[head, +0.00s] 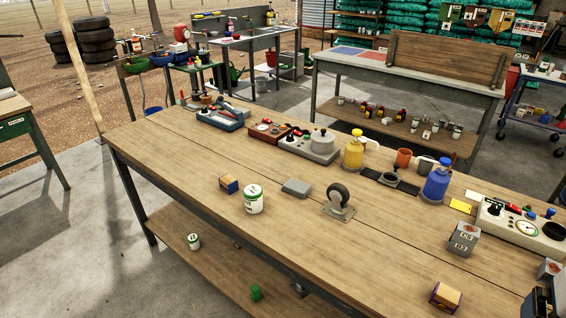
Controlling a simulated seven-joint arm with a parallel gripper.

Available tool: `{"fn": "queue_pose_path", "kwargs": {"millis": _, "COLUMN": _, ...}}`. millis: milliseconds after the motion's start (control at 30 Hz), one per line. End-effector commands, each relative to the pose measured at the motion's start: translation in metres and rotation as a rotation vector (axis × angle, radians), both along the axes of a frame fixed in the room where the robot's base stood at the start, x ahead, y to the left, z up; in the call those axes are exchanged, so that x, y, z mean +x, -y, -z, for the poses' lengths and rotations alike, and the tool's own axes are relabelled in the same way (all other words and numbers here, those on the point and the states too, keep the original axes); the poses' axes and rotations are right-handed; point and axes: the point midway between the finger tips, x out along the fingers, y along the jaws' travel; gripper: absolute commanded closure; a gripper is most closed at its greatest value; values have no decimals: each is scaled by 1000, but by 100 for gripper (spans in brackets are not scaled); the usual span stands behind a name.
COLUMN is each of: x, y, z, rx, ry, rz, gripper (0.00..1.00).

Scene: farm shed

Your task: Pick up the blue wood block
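A small wood block with dark blue sides (229,184) lies on the workbench (180,160) at the left, just behind a white and green can (253,199). A second wood block with purple edges (445,297) lies near the front edge at the right. A dark shape (541,302) is cut off at the lower right edge and may be part of my gripper. Its fingers cannot be made out. It is far from the blue block and near the purple-edged one.
A grey flat block (296,187) and a caster wheel (340,200) stand right of the can. Yellow (353,152) and blue bottles (436,182) and control boxes line the back. Grey cubes (464,238) stand at the right. The bench's left end is largely clear.

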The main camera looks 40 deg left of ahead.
Motion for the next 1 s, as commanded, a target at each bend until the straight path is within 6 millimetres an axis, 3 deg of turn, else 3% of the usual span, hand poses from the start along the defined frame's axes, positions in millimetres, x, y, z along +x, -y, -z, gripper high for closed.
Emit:
{"fn": "queue_pose_path", "kwargs": {"millis": 267, "x": 55, "y": -33, "z": -8, "rx": -129, "ry": -53, "rz": -232, "gripper": 6}}
{"fn": "queue_pose_path", "kwargs": {"millis": 567, "x": 113, "y": -83, "z": -12, "rx": -279, "ry": -97, "rz": -486, "gripper": 6}}
{"fn": "queue_pose_path", "kwargs": {"millis": 1000, "x": 187, "y": -187, "z": -4, "rx": -510, "ry": -145, "rz": -854, "gripper": 6}}
